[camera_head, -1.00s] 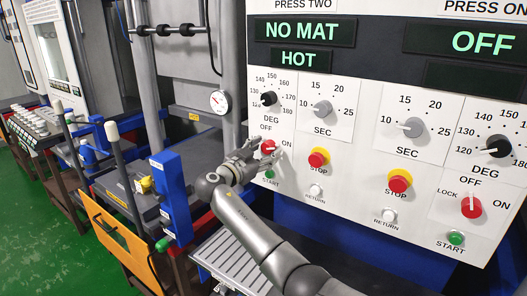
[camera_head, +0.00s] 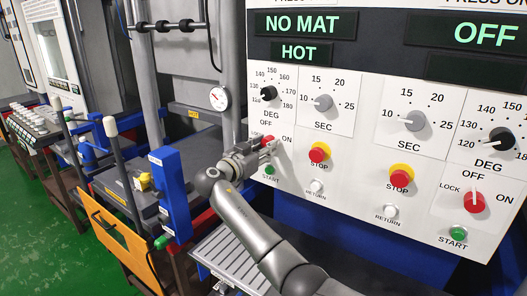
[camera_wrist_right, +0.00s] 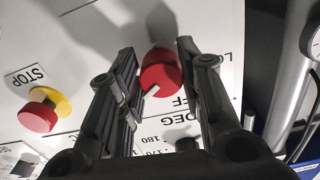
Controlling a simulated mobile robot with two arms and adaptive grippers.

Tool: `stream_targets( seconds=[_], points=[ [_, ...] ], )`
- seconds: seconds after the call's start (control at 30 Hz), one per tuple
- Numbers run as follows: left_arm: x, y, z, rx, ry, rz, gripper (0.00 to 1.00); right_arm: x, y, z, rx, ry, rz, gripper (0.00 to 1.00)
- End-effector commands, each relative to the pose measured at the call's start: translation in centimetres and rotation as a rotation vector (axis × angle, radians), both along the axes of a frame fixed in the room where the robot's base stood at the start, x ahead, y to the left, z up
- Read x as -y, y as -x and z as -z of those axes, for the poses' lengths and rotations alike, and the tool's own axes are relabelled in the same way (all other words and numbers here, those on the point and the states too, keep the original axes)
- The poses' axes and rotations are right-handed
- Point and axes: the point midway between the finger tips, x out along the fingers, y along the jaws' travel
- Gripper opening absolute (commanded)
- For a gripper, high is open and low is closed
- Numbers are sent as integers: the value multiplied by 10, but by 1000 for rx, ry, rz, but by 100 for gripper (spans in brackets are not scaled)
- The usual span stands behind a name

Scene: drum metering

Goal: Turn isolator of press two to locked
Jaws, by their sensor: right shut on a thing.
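The isolator of press two is a red rotary knob (camera_head: 267,139) low on the left panel, below the degree dial. Labels OFF and ON show beside it. In the right wrist view the red knob (camera_wrist_right: 161,72) sits between my two fingers, and its white pointer mark shows at the lower left, roughly between OFF and ON. My right gripper (camera_head: 268,149) is at the panel, shut on this knob; it also shows in the right wrist view (camera_wrist_right: 158,85). The fingers hide part of the knob in the head view. My left gripper is not in view.
A red stop button (camera_head: 319,152) on a yellow base is right of the isolator, with a green start button (camera_head: 269,169) just below my gripper. The other press's red isolator (camera_head: 474,201) is at far right. A blue upright post (camera_head: 171,195) stands left of my arm.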

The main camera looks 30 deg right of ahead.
Motion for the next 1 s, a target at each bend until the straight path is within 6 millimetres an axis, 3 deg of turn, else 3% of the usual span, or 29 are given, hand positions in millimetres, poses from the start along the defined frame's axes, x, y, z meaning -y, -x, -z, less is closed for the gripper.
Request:
stream_targets(
  seconds=[0.47, 1.0],
  points=[
    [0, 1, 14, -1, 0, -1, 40, 0, 2, -1, -412, 171, -1, 10],
    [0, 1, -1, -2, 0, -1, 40, 1, 3, -4, -889, 369, -1, 10]
  ],
)
